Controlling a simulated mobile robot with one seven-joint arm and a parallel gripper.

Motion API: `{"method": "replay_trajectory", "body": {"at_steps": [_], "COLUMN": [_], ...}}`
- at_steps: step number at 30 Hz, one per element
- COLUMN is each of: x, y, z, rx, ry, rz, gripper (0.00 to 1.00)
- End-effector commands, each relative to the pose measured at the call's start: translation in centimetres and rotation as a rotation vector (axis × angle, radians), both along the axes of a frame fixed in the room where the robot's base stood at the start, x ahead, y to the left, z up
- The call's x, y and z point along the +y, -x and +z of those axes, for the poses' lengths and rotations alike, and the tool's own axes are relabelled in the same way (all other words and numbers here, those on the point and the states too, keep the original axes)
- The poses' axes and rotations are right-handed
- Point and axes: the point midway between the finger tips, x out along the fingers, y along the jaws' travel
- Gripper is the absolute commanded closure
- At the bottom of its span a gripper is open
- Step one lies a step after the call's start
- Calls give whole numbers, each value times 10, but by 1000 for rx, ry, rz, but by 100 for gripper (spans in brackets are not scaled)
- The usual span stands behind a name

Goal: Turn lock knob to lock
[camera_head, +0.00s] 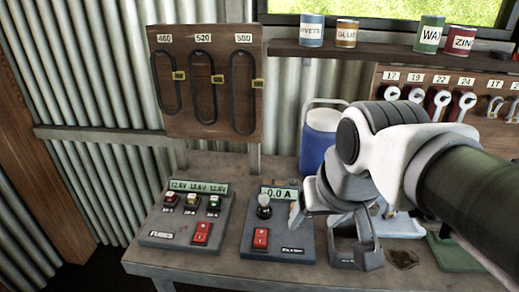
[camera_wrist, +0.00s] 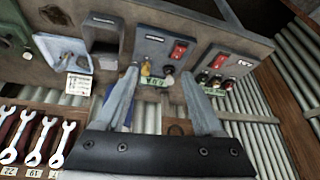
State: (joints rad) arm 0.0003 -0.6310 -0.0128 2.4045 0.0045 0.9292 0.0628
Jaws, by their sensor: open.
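The grey control panel (camera_head: 283,232) with a "0.0 A" display (camera_head: 280,194) stands on the workbench. It carries a round dark grey knob (camera_head: 264,209) and a red rocker switch (camera_head: 260,238). I cannot read a lock marking on the knob. In the wrist view the scene is upside down; the knob (camera_wrist: 168,73) shows between the fingers of my gripper (camera_wrist: 159,77), beyond the tips, beside a small yellow part (camera_wrist: 146,69). My gripper is open and empty. In the head view one finger (camera_head: 295,215) shows just right of the knob, and contact cannot be told.
A fuse panel (camera_head: 158,219) with three small switches stands to the left. A grey holder (camera_head: 343,255) stands to the right, near a blue jug (camera_head: 320,135). A belt board (camera_head: 206,128) and a wrench board (camera_wrist: 45,108) are behind. The bench's front edge is narrow.

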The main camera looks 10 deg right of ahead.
Motion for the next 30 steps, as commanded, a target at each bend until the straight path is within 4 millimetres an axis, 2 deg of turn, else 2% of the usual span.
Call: {"method": "replay_trajectory", "body": {"at_steps": [1, 6, 13, 17, 24, 30], "x": [-2, -8, -19, -27, -40, -46], "y": [-13, -57, -118, -153, -208, -232], "z": [9, 25, 29, 23, -1, -19], "rx": [28, 111, 222, 282, 379, 422], "ry": [-15, -66, -112, -127, -135, -132], "rz": [-30, -143, -303, -397, -557, -633], "gripper": [31, 31, 31, 31, 31, 31]}}
